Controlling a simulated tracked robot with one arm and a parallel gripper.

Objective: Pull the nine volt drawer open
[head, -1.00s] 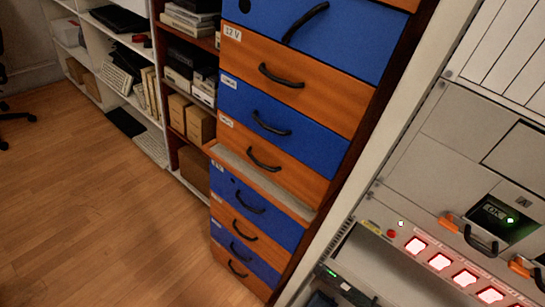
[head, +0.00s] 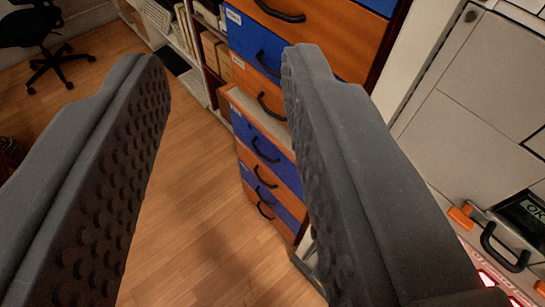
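A drawer cabinet with alternating orange and blue fronts and black curved handles stands right of centre, tilted in the picture. Its upper part shows an orange drawer (head: 312,33), a blue drawer (head: 245,40) and another orange drawer (head: 250,86). Below a pale ledge are smaller drawers, among them a blue one (head: 243,128). The small labels are too blurred to read, so I cannot tell which drawer is the nine volt one. My gripper (head: 228,62) is open and empty.
A grey equipment rack (head: 465,110) with a black handle (head: 505,250) and lit red buttons stands at the right. Shelves with boxes (head: 215,55) stand behind the cabinet. An office chair (head: 40,35) is at the far left. The wooden floor (head: 195,200) is clear.

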